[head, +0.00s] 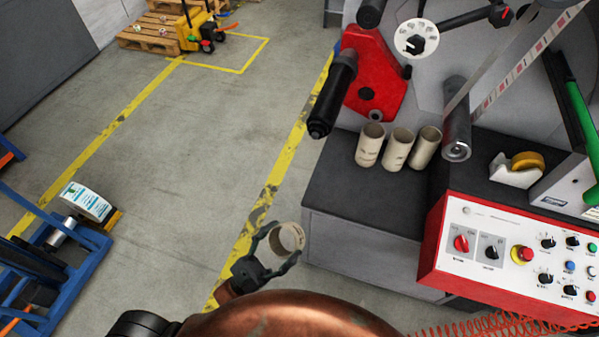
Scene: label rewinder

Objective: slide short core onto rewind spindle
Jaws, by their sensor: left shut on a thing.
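My left gripper (284,243) is shut on a short tan cardboard core (288,237), one dark finger on each side of it. It holds the core above the floor, left of the machine's dark bench. The core's open end shows, and its lower part is hidden by the gripper. A bare black spindle (333,94), which looks like the rewind spindle, sticks out from a red plate (376,80) above and to the right of the core. Gripper and core are well apart from the spindle in the picture. My right gripper is not in view.
Three cardboard cores (397,149) stand on the dark bench top (365,200) below the spindle. A grey roller (456,125) carries the web to their right. A red-framed control panel (510,255) and a tape dispenser (517,168) are at right.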

